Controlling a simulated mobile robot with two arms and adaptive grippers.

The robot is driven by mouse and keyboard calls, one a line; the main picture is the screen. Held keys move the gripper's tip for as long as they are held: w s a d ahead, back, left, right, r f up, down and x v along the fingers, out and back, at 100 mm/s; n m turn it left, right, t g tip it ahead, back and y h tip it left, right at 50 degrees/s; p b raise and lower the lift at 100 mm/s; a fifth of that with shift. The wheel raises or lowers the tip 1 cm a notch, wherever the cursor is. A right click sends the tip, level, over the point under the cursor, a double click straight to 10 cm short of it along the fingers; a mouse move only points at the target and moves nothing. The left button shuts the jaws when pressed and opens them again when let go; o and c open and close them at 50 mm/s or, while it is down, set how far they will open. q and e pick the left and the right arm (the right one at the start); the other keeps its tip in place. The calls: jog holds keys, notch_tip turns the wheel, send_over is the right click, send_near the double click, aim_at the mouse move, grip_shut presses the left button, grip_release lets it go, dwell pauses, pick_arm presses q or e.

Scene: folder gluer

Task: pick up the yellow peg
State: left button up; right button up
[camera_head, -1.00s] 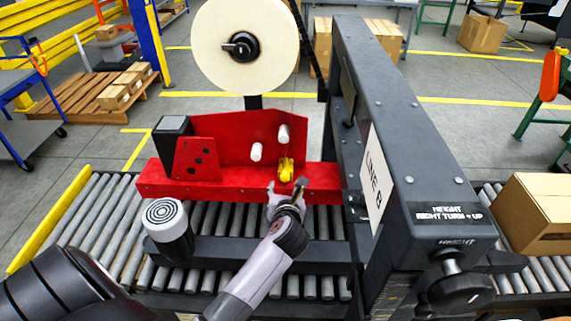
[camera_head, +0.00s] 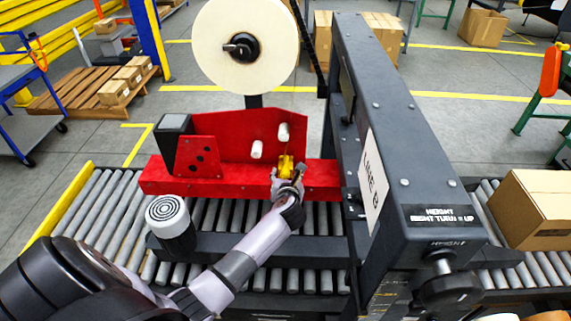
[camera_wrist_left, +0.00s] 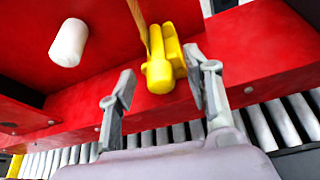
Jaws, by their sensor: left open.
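The yellow peg (camera_head: 286,164) stands at the red bracket's right part, above the red ledge. In the left wrist view the yellow peg (camera_wrist_left: 163,62) lies just beyond and between my fingertips, with a thin tan strip beside it. My left gripper (camera_head: 287,175) is right in front of the peg and hides its lower part. In the left wrist view my left gripper (camera_wrist_left: 158,82) has its two fingers spread apart with nothing between them at their bases. My right gripper does not show.
The red bracket (camera_head: 235,135) carries two white pegs (camera_head: 257,150). A large dark frame labelled LINE B (camera_head: 373,182) stands close on the right. A striped round knob (camera_head: 166,209) sits at left over the roller conveyor (camera_head: 110,215). A cream tape roll (camera_head: 243,45) is above.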

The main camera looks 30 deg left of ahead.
pick_arm(q)
grip_shut()
dwell(0.6)
